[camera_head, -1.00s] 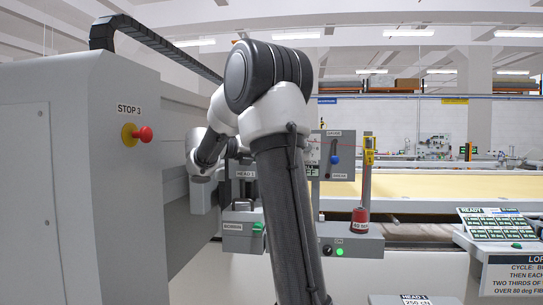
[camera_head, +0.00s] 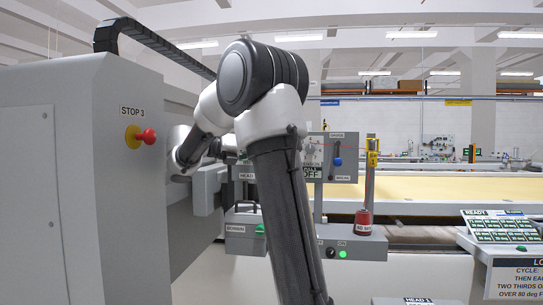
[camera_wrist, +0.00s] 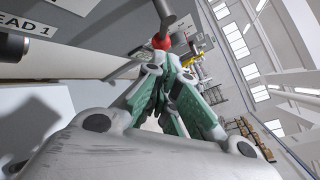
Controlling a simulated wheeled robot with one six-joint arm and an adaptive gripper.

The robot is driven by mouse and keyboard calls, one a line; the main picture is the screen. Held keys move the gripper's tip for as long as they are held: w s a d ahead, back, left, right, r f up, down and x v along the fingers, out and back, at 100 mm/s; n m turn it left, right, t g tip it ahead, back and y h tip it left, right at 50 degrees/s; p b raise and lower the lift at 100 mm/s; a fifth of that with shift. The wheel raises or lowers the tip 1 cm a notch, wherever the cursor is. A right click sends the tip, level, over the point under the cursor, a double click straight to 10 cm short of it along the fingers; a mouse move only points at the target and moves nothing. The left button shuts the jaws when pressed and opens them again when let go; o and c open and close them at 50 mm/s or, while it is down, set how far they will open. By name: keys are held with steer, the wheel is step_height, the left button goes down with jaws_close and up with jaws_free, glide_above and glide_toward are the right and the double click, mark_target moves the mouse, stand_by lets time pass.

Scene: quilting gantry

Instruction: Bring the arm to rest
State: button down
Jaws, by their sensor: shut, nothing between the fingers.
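My gripper (camera_wrist: 168,95) shows in the wrist view with its green-padded fingers closed together and nothing held between them. In the head view my arm rises in front of the machine, bends at a dark elbow, and its wrist end reaches back to the left beside the grey cabinet. My gripper cannot be clearly made out there. A red rounded thing (camera_wrist: 160,42) shows past the fingers in the wrist view; I cannot tell whether they touch it.
A grey cabinet (camera_head: 60,190) with a red stop button (camera_head: 149,136) stands close at left. A pale yellow bed (camera_head: 450,188) lies behind.

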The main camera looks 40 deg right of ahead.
steer(key=shift+w+a+r, duration=0.1)
steer(key=shift+w+a, duration=0.1)
steer(key=shift+a, duration=0.45)
steer(key=shift+s, duration=0.1)
